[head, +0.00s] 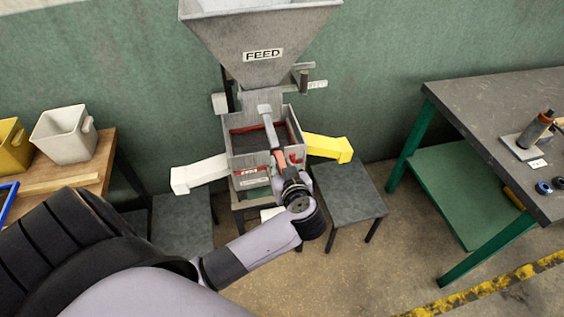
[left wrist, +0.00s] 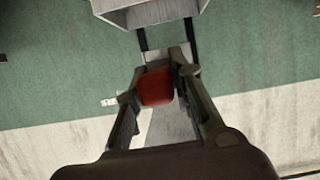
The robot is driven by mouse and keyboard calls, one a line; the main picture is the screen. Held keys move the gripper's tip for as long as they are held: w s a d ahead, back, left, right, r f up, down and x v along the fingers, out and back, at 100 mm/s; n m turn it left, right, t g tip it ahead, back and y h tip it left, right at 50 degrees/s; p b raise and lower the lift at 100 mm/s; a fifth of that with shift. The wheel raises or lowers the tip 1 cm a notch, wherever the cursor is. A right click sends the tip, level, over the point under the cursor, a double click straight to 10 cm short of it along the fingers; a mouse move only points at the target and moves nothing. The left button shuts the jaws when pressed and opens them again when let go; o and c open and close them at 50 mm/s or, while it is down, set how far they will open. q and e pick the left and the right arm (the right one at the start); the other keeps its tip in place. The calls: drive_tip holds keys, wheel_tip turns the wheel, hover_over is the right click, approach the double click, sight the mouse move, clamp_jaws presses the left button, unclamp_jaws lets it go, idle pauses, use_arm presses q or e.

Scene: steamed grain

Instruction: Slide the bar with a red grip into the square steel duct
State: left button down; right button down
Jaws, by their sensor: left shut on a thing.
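My left gripper (head: 285,173) is shut on the red grip (head: 280,158) of a grey bar (head: 270,130). The bar points up and away from the gripper, over the open-topped steel box of the machine, and its far end is near the grey steel section (head: 262,101) under the hopper. I cannot tell whether that section is the square duct, or whether the bar touches it. In the left wrist view the red grip (left wrist: 155,87) sits between the fingers of my left gripper (left wrist: 160,75). My right gripper is not in view.
The hopper (head: 262,60) marked FEED stands above the steel box (head: 240,150). A white chute (head: 200,173) sticks out left and a yellow chute (head: 328,147) right. Low grey tables stand on both sides. A workbench (head: 500,110) is at right, and bins (head: 65,135) at left.

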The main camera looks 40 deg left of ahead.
sight(271, 133)
use_arm(q)
drive_tip(key=shift+w+a+p, duration=0.45)
drive_tip(key=shift+w+a, duration=0.5)
drive_tip(key=shift+a, duration=0.1)
drive_tip(key=shift+w+a+r, duration=0.1)
drive_tip(key=shift+w+a+p, duration=0.95)
drive_tip(key=shift+w+a, duration=0.5)
drive_tip(key=shift+a, duration=0.3)
drive_tip(key=shift+w+a+p, duration=0.45)
drive_tip(key=shift+w+a, duration=0.7)
drive_tip(key=shift+a, duration=0.15)
drive_tip(key=shift+w+a+p, duration=0.4)
drive_tip(key=shift+w+a, duration=0.7)
drive_tip(key=shift+a, duration=0.2)
idle(1.5)
drive_tip(key=c, duration=1.4)
unclamp_jaws()
drive_tip(key=shift+o, duration=0.4)
drive_tip(key=shift+s, duration=0.1)
